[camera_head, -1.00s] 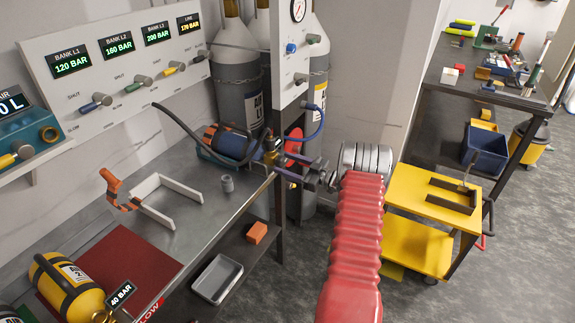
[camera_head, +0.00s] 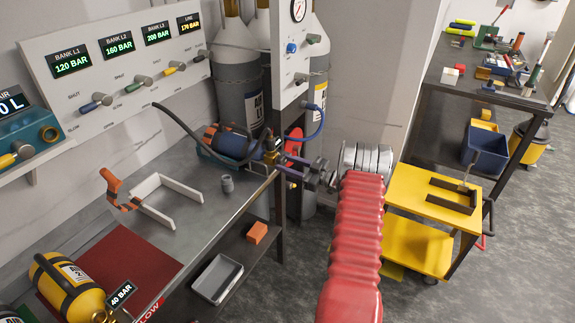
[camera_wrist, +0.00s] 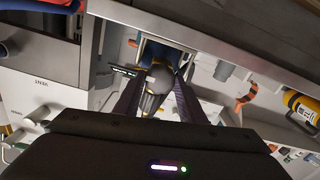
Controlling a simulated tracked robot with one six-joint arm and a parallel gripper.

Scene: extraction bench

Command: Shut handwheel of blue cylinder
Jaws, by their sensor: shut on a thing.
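The blue cylinder (camera_head: 232,145) lies in a cradle at the far right corner of the metal bench, with an orange-and-black band on its left end. Its brass valve (camera_head: 271,153) points right, toward my gripper. My gripper (camera_head: 286,167) reaches in from the right, its jaws closed at the valve end. In the wrist view, the two dark fingers of my gripper (camera_wrist: 158,92) close around the dark, rounded handwheel (camera_wrist: 160,78). The handwheel is mostly hidden by the fingers in the head view, so how far it is turned cannot be told.
A pressure panel (camera_head: 120,65) with several knobs stands behind the bench (camera_head: 205,215). A blue hose (camera_head: 321,122) hangs by the gauge post close to my gripper. A yellow cylinder (camera_head: 68,287) lies at front left. A yellow cart (camera_head: 415,205) stands to the right.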

